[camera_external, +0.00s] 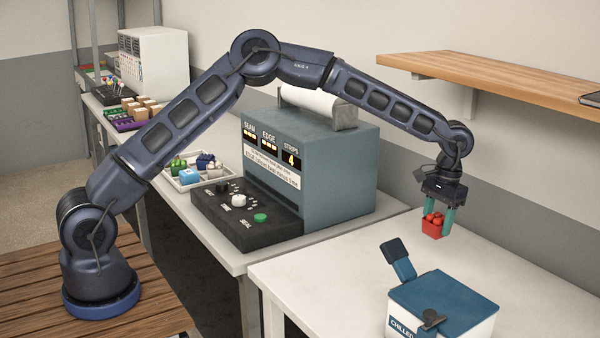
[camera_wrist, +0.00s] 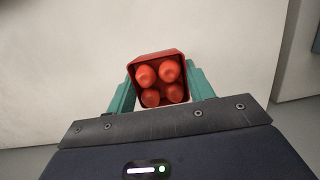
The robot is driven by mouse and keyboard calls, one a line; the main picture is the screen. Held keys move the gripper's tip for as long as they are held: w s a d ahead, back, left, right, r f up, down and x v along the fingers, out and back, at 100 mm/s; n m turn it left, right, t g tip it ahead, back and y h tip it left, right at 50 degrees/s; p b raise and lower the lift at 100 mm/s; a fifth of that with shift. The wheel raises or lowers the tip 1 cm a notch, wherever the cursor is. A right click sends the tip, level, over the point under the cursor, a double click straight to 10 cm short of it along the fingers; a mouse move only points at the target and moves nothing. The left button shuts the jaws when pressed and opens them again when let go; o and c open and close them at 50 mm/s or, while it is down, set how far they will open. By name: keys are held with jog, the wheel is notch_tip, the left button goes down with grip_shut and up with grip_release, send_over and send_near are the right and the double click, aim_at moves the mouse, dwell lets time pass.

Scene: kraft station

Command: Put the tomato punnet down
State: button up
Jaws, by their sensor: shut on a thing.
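The tomato punnet (camera_external: 432,230) is a small red open box with several round red tomatoes in it. My gripper (camera_external: 437,217) is shut on it, with a green finger on either side. In the external view it hangs over the white table (camera_external: 330,275) at the right; the gap below it is hard to judge. In the wrist view the punnet (camera_wrist: 158,68) sits upright between the two fingers of my gripper (camera_wrist: 160,88), with pale surface around it.
A blue-lidded box marked CHILLED (camera_external: 445,300) stands at the table's front right, with a dark paddle-like part (camera_external: 393,252) beside it. A grey machine (camera_external: 320,165) with a control panel stands to the left. A wooden shelf (camera_external: 490,75) is above. The table between machine and box is clear.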

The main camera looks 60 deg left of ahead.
jog(key=s+d+r, duration=0.4)
jog(key=s+d, duration=0.4)
jog(key=d, duration=0.1)
jog(key=shift+a+f, duration=0.1)
jog(key=shift+f, duration=4.7)
jog(key=o, duration=1)
jog(key=shift+f, duration=0.1)
jog(key=r, duration=0.4)
jog(key=w+r, duration=0.1)
jog(key=r, duration=0.7)
jog(key=shift+w, duration=0.35)
